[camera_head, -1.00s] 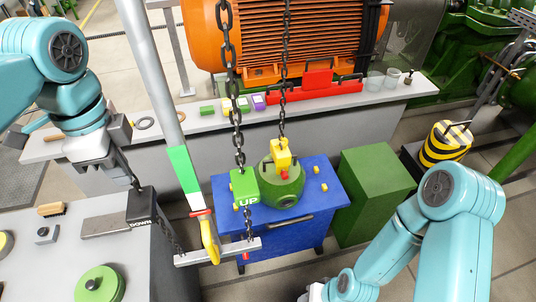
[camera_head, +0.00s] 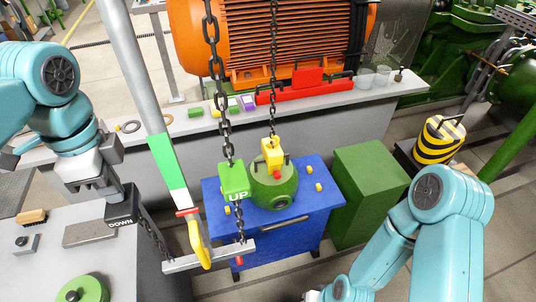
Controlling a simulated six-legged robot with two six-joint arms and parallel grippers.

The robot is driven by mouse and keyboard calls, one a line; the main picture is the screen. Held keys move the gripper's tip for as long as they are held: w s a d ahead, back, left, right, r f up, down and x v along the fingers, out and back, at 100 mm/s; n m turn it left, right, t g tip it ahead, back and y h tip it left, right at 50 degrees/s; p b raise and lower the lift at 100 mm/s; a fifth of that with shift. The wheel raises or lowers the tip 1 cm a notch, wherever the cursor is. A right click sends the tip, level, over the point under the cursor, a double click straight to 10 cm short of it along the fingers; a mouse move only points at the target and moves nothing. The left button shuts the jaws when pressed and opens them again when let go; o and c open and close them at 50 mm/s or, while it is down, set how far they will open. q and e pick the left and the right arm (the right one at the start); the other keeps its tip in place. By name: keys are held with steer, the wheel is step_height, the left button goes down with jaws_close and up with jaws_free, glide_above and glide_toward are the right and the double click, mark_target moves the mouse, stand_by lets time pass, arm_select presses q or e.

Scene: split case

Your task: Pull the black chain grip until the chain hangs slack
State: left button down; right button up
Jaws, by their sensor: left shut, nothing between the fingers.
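The black chain grip (camera_head: 121,208), marked DOWN, hangs above the right side of the grey bench at left. Its dark chain (camera_head: 154,232) runs down beside the bench. My left gripper (camera_head: 118,191) is shut just above the black grip with nothing held; whether they touch is unclear. A green grip (camera_head: 234,181), marked UP, hangs on another chain (camera_head: 215,70). A yellow hook block (camera_head: 272,155) hangs on a third chain (camera_head: 273,70) at a round green part (camera_head: 275,192) on the blue cart (camera_head: 325,212). My right arm enters at the lower right; its fingers are not visible.
A green box (camera_head: 365,190) stands right of the cart. A long grey counter (camera_head: 185,127) runs behind, before an orange motor (camera_head: 270,35). A striped weight (camera_head: 438,140) stands at right.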

arm_select(q)
steer(key=shift+f, duration=0.1)
steer(key=shift+a+f+b, duration=0.1)
steer(key=shift+f+b, duration=3.75)
steer(key=shift+f, duration=1.3)
step_height(320, 180, up, 11)
steer(key=p, duration=1)
steer(key=shift+f, duration=0.15)
step_height(320, 180, up, 3)
steer(key=p, duration=0.3)
steer(key=shift+r, duration=2)
